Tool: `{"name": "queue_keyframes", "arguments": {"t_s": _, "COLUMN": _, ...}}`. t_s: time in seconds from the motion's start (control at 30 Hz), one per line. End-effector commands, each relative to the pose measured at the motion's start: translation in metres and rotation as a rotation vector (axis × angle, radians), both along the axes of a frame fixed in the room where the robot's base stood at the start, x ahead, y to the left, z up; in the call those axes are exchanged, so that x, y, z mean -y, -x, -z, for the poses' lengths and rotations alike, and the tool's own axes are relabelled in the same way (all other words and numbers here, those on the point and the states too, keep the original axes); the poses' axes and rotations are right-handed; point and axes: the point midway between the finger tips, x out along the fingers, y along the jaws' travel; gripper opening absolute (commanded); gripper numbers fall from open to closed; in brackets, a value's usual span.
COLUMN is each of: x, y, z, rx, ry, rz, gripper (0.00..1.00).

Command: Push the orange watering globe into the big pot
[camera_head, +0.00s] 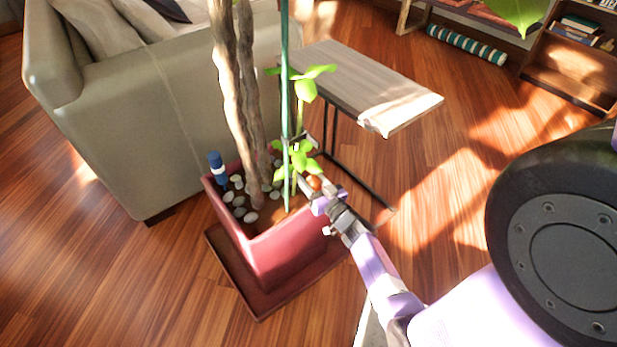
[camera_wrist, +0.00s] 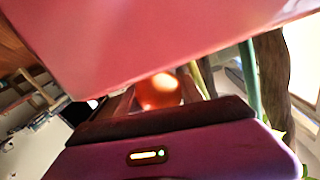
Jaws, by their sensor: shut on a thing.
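The big pot (camera_head: 282,257) is a dark pink square planter with soil, pale pebbles, a twisted trunk and a green stake. My gripper (camera_head: 319,187) is at the pot's right side, near the rim. It is shut on the orange watering globe (camera_head: 314,182), of which only a small orange patch shows among the leaves. In the wrist view the orange globe (camera_wrist: 160,91) sits between my two fingers, close under the pink pot wall (camera_wrist: 150,45). The lower end of the globe is hidden, so I cannot tell whether it touches the soil.
A blue-capped object (camera_head: 216,167) stands at the pot's left corner. A beige sofa (camera_head: 150,120) is behind left. A small wooden side table (camera_head: 350,80) stands close behind the pot. Green leaves (camera_head: 299,158) hang near my gripper. Open wooden floor lies right.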

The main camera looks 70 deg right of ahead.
Motion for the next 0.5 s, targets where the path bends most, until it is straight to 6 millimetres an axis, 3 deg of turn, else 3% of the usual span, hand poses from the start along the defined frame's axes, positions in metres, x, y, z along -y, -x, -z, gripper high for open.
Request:
{"name": "queue_keyframes", "arguments": {"t_s": 0.43, "x": 0.0002, "y": 0.0, "z": 0.0061, "rx": 0.0, "ry": 0.0, "rz": 0.0, "gripper": 0.03}}
{"name": "queue_keyframes", "arguments": {"t_s": 0.47, "x": 0.0002, "y": 0.0, "z": 0.0061, "rx": 0.0, "ry": 0.0, "rz": 0.0, "gripper": 0.46}}
{"name": "queue_keyframes", "arguments": {"t_s": 0.5, "x": 0.0002, "y": 0.0, "z": 0.0062, "rx": 0.0, "ry": 0.0, "rz": 0.0, "gripper": 0.54}}
